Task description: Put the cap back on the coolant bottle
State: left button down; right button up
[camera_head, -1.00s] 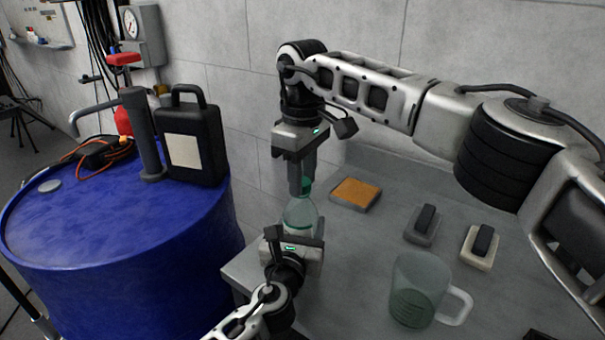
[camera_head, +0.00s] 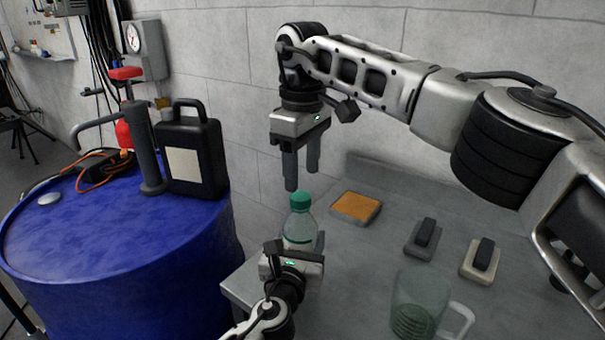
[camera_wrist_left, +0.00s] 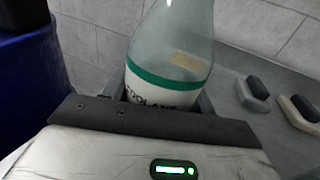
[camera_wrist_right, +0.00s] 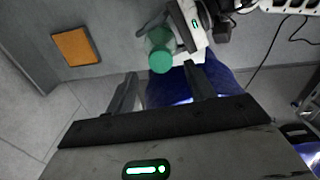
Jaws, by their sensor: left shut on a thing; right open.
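The coolant bottle (camera_head: 300,222) is clear with a green band and stands upright near the bench's left end. The green cap (camera_head: 300,201) sits on top of its neck; I cannot tell how tightly. My left gripper (camera_head: 293,252) is shut around the bottle's body, which fills the left wrist view (camera_wrist_left: 172,60). My right gripper (camera_head: 302,180) is open and empty, pointing down above the cap and apart from it. In the right wrist view the cap (camera_wrist_right: 159,52) shows beyond the two spread fingers (camera_wrist_right: 160,88).
An orange-topped pad (camera_head: 356,207), two black-handled blocks (camera_head: 424,236) (camera_head: 482,260) and a clear jug (camera_head: 415,305) are on the grey bench (camera_head: 370,255). A blue drum (camera_head: 110,260) at the left carries a black canister (camera_head: 190,155) and a pump.

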jog(key=shift+c, duration=0.3)
jog(key=n, duration=0.6)
jog(key=shift+r, duration=0.2)
jog(key=n, duration=0.7)
jog(key=shift+a+r+n, duration=0.1)
jog(key=shift+r+n, duration=0.1)
jog(key=shift+n, duration=0.2)
jog(key=n, duration=0.7)
jog(key=shift+r, duration=0.25)
jog(key=n, duration=0.7)
jog(key=shift+r+n, duration=0.25)
jog(key=shift+n, duration=0.15)
jog(key=n, duration=0.4)
jog(key=shift+r+n, duration=0.2)
jog(key=shift+n, duration=0.2)
jog(key=n, duration=0.5)
jog(key=shift+r, duration=0.15)
jog(key=n, duration=0.4)
jog(key=shift+w+a+r+n, duration=0.1)
jog(key=shift+r+n, duration=0.05)
jog(key=shift+n, duration=0.15)
jog(key=n, duration=0.5)
jog(key=shift+r+n, duration=0.2)
jog(key=shift+n, duration=0.1)
